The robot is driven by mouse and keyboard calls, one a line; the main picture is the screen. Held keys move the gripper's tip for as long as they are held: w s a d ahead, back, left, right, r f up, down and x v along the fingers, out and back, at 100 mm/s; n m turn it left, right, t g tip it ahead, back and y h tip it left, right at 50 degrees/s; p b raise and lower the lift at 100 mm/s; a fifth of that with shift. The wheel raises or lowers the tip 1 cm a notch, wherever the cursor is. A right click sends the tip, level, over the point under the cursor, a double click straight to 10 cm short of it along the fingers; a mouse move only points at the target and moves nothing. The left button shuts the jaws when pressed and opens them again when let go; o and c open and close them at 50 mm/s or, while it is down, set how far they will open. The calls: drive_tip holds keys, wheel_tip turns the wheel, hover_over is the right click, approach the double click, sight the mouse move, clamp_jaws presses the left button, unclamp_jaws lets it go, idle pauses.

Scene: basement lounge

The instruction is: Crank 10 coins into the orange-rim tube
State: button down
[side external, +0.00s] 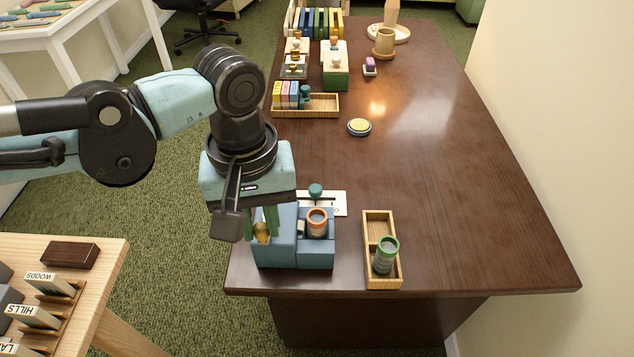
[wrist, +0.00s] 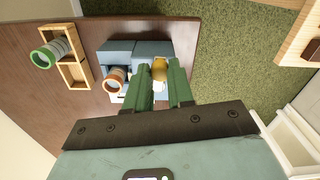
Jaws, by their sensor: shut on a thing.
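The blue-grey coin machine (side external: 276,253) stands at the near left of the brown table. The orange-rim tube (side external: 317,222) stands upright in its right part; it also shows in the wrist view (wrist: 114,78). How many coins it holds cannot be told. A brass crank knob (side external: 261,233) is at the machine's left side and shows in the wrist view (wrist: 159,69). My gripper (side external: 262,220) reaches down from above, its green fingers (wrist: 161,77) shut on the knob. The fingers partly hide the knob and the crank arm.
A wooden tray (side external: 369,226) with a green-rim tube (side external: 386,258) stands right of the machine. A white plate with a teal knob (side external: 316,190) is behind the machine. A yellow-topped button (side external: 359,127) and several boxes are farther back. The table's right side is clear.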

sight(263, 227)
drive_tip(key=shift+d+n, duration=0.2)
drive_tip(key=shift+n, duration=0.3)
drive_tip(key=c, duration=1)
unclamp_jaws()
wheel_tip(263, 227, up, 12)
drive_tip(key=shift+r, duration=0.1)
